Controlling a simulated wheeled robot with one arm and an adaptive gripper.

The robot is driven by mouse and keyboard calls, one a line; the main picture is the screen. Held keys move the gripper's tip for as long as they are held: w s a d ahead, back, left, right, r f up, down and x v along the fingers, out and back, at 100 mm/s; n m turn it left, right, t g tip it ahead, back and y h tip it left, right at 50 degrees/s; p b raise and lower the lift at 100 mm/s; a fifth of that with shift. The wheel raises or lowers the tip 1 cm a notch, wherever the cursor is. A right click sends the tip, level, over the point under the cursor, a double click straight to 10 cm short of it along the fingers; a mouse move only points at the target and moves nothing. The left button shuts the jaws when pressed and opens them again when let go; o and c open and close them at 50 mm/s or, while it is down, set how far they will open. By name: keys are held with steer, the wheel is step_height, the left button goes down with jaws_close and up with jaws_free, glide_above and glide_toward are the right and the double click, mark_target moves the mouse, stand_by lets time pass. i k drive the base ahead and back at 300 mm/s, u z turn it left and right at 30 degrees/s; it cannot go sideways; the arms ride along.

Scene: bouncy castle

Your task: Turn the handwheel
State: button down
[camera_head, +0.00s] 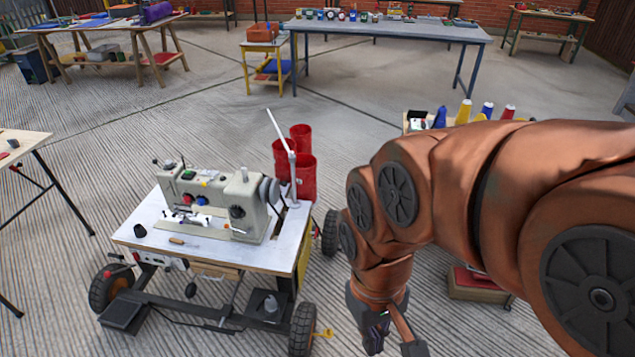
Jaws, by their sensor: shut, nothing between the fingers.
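A beige sewing machine (215,200) stands on a white-topped wheeled cart (150,245). The handwheel (270,190) is the grey round part at the right end of the machine's head, facing right. My gripper (392,346) hangs low at the bottom edge of the view, to the right of the cart and apart from it. It is shut and holds nothing, and its fingertips are partly cut off by the frame. My arm comes in from the right and does not cover the handwheel.
Red bins (302,165) and a white upright rod (281,132) stand just behind the handwheel. A box with thread cones (464,112) is behind my arm. A blue table (400,30) stands at the back.

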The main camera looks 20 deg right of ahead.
mark_target(275, 189)
steer(key=z, duration=0.05)
steer(key=i, duration=0.5)
steer(key=k, duration=0.5)
steer(key=z, duration=0.95)
steer(key=i, duration=0.85)
steer(key=u, duration=1.9)
